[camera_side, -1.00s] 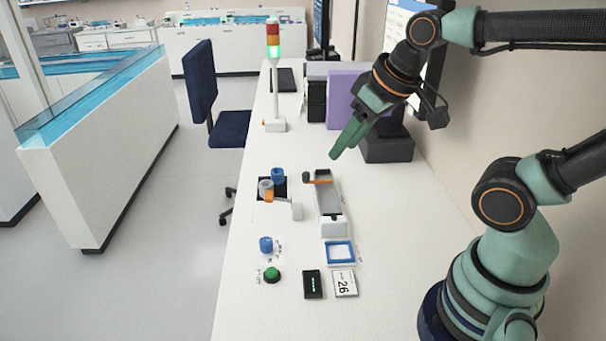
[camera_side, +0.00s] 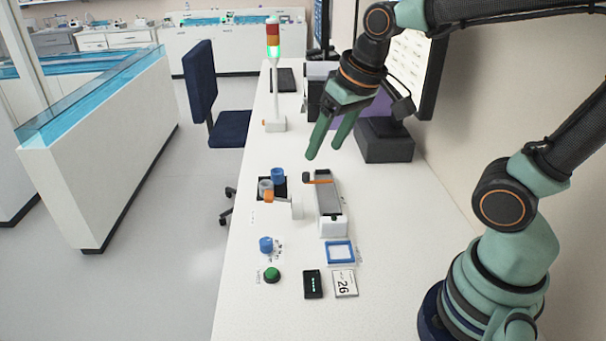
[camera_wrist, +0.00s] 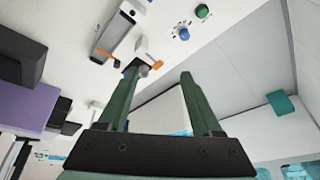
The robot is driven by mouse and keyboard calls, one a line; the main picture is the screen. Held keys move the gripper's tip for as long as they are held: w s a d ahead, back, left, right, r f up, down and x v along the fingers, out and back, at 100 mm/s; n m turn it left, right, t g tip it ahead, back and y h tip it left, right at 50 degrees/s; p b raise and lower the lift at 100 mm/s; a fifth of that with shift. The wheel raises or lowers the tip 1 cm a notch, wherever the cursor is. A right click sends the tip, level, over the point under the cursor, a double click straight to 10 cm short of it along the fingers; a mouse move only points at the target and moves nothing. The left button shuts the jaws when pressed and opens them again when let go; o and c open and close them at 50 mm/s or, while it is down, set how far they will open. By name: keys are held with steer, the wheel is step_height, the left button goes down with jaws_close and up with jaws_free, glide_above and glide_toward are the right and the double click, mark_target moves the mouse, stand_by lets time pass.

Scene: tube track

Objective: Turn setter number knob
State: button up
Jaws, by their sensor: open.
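A small blue knob (camera_side: 266,244), with marks printed beside it, sits on the white table in front of my gripper; it shows near the top of the wrist view (camera_wrist: 184,33). It appears to be the setter knob. My gripper (camera_side: 324,150) is open and empty, held above the table's far part, with its fingers angled down. In the wrist view its two green fingers (camera_wrist: 160,75) stand apart, and the knob lies beyond their tips.
A green button (camera_side: 272,274) sits just below the knob. A grey tray device (camera_side: 328,210) with an orange lever and a holder with blue-capped parts (camera_side: 278,175) stand between gripper and knob. A blue frame (camera_side: 339,252), signal tower (camera_side: 273,60) and monitor (camera_side: 408,75) also stand here.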

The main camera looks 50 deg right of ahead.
steer(key=w+a+f+m+g, duration=0.2)
steer(key=w+a+f, duration=0.2)
steer(key=w, duration=0.2)
steer(key=m+g, duration=0.2)
steer(key=m, duration=0.1)
glide_toward(265, 240)
step_height(265, 240, down, 9)
steer(key=shift+w+a, duration=0.1)
jaws_close()
